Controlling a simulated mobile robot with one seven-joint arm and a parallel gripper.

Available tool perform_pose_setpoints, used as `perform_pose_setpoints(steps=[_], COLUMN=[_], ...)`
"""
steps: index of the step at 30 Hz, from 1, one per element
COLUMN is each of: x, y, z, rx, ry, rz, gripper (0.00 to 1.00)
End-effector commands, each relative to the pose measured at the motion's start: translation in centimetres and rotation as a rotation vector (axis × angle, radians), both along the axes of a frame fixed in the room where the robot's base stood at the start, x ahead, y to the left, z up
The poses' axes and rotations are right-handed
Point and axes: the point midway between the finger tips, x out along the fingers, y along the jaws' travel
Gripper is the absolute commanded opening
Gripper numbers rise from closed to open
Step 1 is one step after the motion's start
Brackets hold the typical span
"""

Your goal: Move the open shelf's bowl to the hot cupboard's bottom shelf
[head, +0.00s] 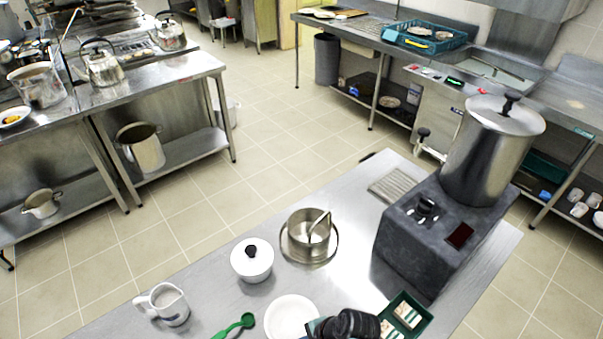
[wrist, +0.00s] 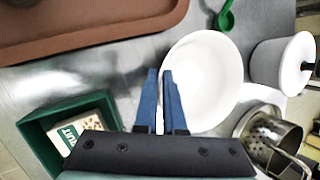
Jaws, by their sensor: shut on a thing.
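A white bowl (head: 291,316) shows at the bottom of the head view, over the steel counter. In the wrist view the bowl (wrist: 205,80) fills the middle. My gripper (wrist: 160,85) has its two blue fingers close together at the bowl's near rim, shut on it. In the head view my dark gripper (head: 330,326) is at the bowl's right side. I cannot tell whether the bowl touches the counter or is a little above it. I cannot tell for sure which unit is the hot cupboard or the open shelf.
Around the bowl are a green spoon (head: 235,325), a lidded white pot (head: 252,260), a steel pot (head: 309,233), a mug (head: 164,304) and a green box (head: 407,315). A stockpot (head: 490,150) stands on a dark stove. A brown tray (wrist: 80,25) shows in the wrist view.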

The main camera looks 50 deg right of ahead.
Motion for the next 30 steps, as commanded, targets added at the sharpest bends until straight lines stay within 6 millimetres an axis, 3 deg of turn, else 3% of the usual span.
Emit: perform_pose_setpoints(steps=[4, 6, 10, 22, 30], x=[0.0, 0.0, 0.0, -0.2, -2.0], y=[0.0, 0.0, 0.0, -0.1, -0.8], z=[-0.3, -0.2, -0.2, 0.5, 4.5], rx=[0.000, 0.000, 0.000, -0.001, -0.003], ry=[-0.001, 0.000, 0.000, 0.000, -0.002], rz=[0.000, -0.001, 0.000, -0.001, -0.002], gripper=[0.00, 0.18, 0.38, 0.38, 0.38])
